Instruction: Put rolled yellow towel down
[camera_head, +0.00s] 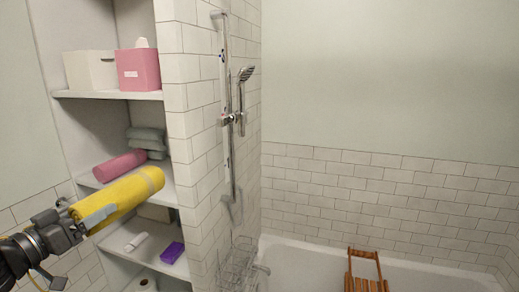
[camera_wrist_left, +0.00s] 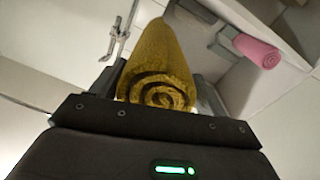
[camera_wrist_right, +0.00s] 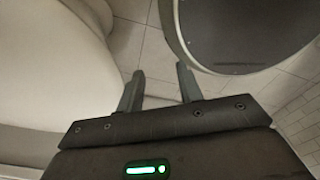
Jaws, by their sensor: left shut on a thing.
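The rolled yellow towel (camera_head: 122,197) is held by my left gripper (camera_head: 92,215) in front of the shelves. Its far end is at the edge of the middle shelf, close to a rolled pink towel (camera_head: 119,165). In the left wrist view the yellow roll (camera_wrist_left: 160,62) lies between the two fingers, with its spiral end facing the camera. The pink roll also shows there (camera_wrist_left: 257,49). I cannot tell if the yellow roll touches the shelf (camera_head: 168,190). My right gripper (camera_wrist_right: 158,78) is open and empty, low above a tiled floor.
Folded grey-green towels (camera_head: 147,140) lie behind the pink roll. A white box (camera_head: 90,70) and a pink tissue box (camera_head: 138,69) stand on the shelf above. A purple box (camera_head: 172,252) is on the shelf below. A tiled wall (camera_head: 192,130) bounds the shelves at right.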

